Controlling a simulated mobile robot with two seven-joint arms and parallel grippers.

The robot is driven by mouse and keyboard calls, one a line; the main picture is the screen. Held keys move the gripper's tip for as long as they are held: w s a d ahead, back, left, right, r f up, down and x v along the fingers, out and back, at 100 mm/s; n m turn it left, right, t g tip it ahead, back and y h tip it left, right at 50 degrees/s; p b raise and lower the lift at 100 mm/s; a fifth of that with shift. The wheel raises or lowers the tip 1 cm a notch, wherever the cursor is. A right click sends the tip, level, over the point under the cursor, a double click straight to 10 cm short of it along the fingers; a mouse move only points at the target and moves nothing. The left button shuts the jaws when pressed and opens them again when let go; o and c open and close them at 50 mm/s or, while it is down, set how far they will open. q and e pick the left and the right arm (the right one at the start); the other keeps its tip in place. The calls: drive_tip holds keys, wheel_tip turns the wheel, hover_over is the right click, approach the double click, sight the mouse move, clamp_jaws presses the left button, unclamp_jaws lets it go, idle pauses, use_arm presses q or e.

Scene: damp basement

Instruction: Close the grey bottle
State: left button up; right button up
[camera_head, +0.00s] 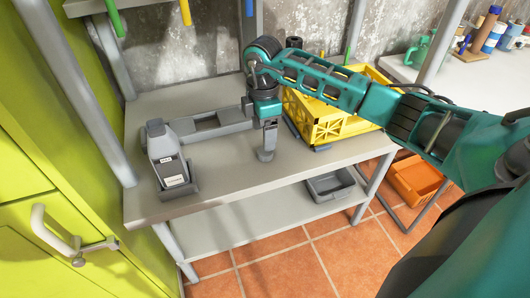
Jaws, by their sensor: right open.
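My left gripper is not in view.
A grey frame-like tray (210,124) lies behind and right of the bottle. A yellow crate (327,128) stands behind my right gripper. A grey bin (330,186) sits on the lower shelf. The table front (230,178) is clear. A green cabinet (50,150) stands left.

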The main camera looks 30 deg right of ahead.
sight(265, 154)
drive_tip(key=shift+f, duration=0.55)
drive_tip(key=shift+s+d+f, duration=0.1)
drive_tip(key=shift+d+f, duration=0.1)
drive_tip(key=shift+f, duration=1.1)
drive_tip(key=shift+d+f, duration=0.2)
drive_tip(key=shift+f, duration=1.1)
drive_tip(key=shift+c, duration=0.3)
drive_tip(key=c, duration=1.1)
